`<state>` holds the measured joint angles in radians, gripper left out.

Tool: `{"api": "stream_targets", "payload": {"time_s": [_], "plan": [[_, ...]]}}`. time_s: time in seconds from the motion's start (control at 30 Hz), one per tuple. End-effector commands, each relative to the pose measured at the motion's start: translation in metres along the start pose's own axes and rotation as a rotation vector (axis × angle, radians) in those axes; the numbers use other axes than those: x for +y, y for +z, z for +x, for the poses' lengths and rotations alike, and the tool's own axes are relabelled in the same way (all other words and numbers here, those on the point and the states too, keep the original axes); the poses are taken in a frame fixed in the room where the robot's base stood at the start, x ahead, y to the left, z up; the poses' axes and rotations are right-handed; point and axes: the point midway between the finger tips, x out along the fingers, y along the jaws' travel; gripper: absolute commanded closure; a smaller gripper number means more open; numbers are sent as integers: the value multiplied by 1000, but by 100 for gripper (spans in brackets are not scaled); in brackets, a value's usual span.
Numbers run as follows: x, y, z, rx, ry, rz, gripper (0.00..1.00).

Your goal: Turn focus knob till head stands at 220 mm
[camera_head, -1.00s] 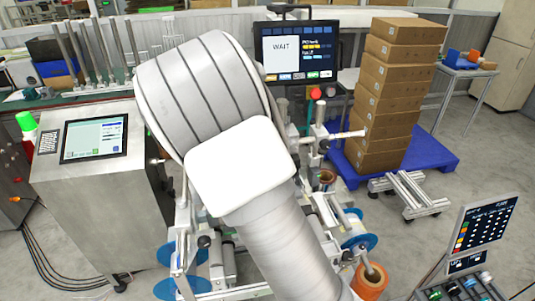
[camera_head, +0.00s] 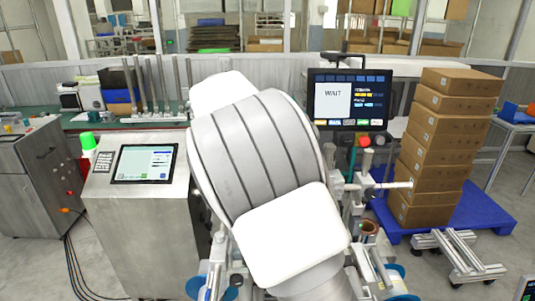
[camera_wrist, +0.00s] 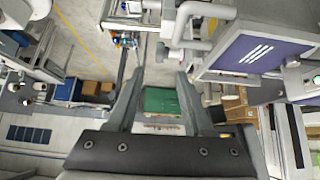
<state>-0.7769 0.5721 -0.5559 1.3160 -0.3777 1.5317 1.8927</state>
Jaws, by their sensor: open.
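My gripper (camera_wrist: 160,88) shows in the wrist view with its two dark fingers spread apart and nothing between them. In the head view my own arm hides the gripper and much of the film reel machine (camera_head: 372,192). The machine's screen (camera_head: 346,100) reads WAIT, with small lines too fine to read. In the wrist view a grey bent tube (camera_wrist: 205,14) and a casing with a dark blue striped panel (camera_wrist: 255,48) lie beyond and right of the fingers. I cannot pick out the focus knob, the head or a millimetre scale for certain.
A steel cabinet (camera_head: 137,225) with a tilted touchscreen (camera_head: 146,163) stands left of my arm. Stacked cartons (camera_head: 443,150) on a blue pallet (camera_head: 482,210) and a low metal frame (camera_head: 457,254) stand at the right. Floor between cabinet and left bench is open, with cables.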

Motion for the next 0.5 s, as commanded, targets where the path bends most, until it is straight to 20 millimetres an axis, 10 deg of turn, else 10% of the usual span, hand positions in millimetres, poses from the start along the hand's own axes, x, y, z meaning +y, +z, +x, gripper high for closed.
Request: {"api": "stream_targets", "payload": {"time_s": [0.5], "plan": [[0, 0, -63, -1, 0, -1, 49]]}}
